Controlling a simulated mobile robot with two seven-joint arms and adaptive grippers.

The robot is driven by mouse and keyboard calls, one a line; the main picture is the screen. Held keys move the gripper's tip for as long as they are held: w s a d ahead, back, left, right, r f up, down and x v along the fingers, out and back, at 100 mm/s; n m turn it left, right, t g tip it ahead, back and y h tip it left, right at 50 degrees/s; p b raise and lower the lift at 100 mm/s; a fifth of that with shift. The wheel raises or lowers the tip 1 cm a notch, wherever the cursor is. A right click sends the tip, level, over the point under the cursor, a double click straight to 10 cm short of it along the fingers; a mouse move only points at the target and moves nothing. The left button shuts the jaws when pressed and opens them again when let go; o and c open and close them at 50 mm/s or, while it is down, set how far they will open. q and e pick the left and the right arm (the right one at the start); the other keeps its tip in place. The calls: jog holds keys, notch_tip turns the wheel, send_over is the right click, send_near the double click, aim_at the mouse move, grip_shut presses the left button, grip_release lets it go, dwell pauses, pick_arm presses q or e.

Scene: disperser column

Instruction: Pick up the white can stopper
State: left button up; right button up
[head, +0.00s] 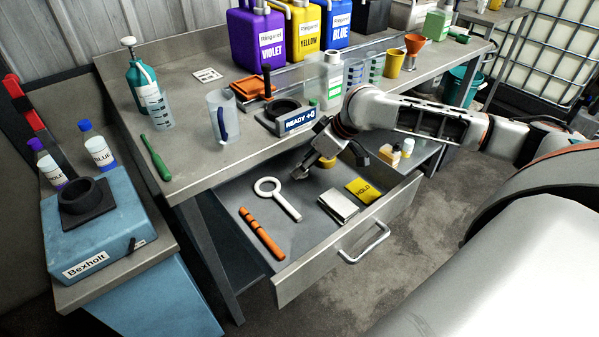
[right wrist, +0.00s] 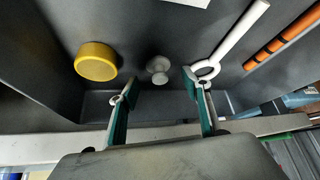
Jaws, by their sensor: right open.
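The white can stopper (right wrist: 158,67), a small pale knob with a rounded cap, is on the grey floor of the open drawer in the right wrist view. My right gripper (right wrist: 158,86) is open. Its two green-sided fingers stand either side of the stopper in the picture, with the stopper beyond the fingertips and no contact visible. In the head view, my right gripper (head: 307,169) reaches down into the back of the drawer (head: 290,284), and the stopper cannot be made out there. My left gripper is not in view.
A yellow round cap (right wrist: 96,61) lies left of the stopper; a white ring-ended tool (right wrist: 208,70) lies right, near the right finger. An orange striped stick (head: 261,233), a silver-white block (head: 338,206) and a yellow HOLD card (head: 364,190) also lie in the drawer.

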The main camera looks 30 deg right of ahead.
jog(key=x, duration=0.3)
jog(key=shift+f+b, duration=0.3)
jog(key=shift+b, duration=0.05)
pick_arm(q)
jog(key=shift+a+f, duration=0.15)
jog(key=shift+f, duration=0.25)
pick_arm(e)
jog(key=shift+r, duration=0.15)
jog(key=c, duration=0.8)
jog(key=shift+c, duration=0.2)
